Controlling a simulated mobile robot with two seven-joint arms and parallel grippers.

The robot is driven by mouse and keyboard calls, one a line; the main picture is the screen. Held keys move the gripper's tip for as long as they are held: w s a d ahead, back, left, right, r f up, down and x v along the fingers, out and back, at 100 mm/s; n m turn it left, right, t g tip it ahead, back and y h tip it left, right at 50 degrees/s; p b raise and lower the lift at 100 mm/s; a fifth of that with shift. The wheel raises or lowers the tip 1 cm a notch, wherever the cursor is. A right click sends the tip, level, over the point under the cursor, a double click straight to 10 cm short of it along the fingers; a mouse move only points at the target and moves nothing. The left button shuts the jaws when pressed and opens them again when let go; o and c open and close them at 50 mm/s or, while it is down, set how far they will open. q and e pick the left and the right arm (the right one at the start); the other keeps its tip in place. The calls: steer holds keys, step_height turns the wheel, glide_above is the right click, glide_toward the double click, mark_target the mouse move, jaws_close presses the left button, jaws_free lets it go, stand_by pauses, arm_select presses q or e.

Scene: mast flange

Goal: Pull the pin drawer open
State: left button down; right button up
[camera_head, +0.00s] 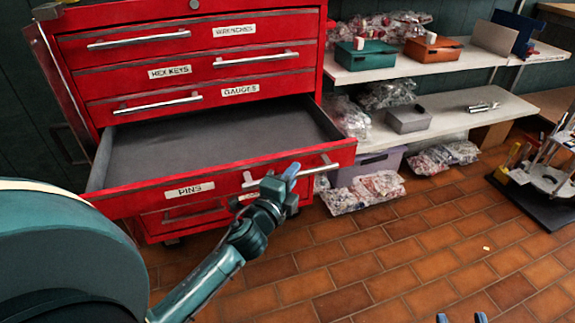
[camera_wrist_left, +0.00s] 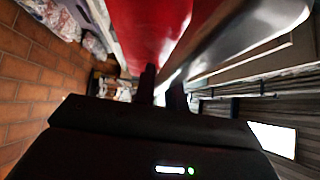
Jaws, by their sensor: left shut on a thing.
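The red pin drawer (camera_head: 225,178), labelled "PINS", stands pulled out from the red tool cabinet, and its grey-lined inside (camera_head: 210,140) shows empty. Its metal bar handle (camera_head: 318,170) runs across the front. My left gripper (camera_head: 284,178) is shut on this handle, right of the label. In the left wrist view the two dark fingers (camera_wrist_left: 163,88) point at the red drawer front (camera_wrist_left: 150,30), with the shiny handle (camera_wrist_left: 235,35) beside them; the exact grip is partly hidden. My right gripper (camera_head: 461,318) shows only blue fingertips, apart with nothing between them, at the bottom edge.
The wrenches, hex keys and gauges drawers (camera_head: 190,72) above are shut. Another red drawer (camera_head: 195,215) lies below. White shelves (camera_head: 450,112) with bins and bags stand right of the cabinet. A black stand (camera_head: 545,200) is at the far right. The tiled floor (camera_head: 400,250) in front is mostly clear.

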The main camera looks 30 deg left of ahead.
arm_select(q)
steer(key=shift+s+d, duration=0.1)
steer(key=shift+d, duration=0.05)
steer(key=c, duration=1.4)
jaws_free()
steer(key=shift+c, duration=0.2)
steer(key=s+d, duration=0.1)
steer(key=s, duration=1.2)
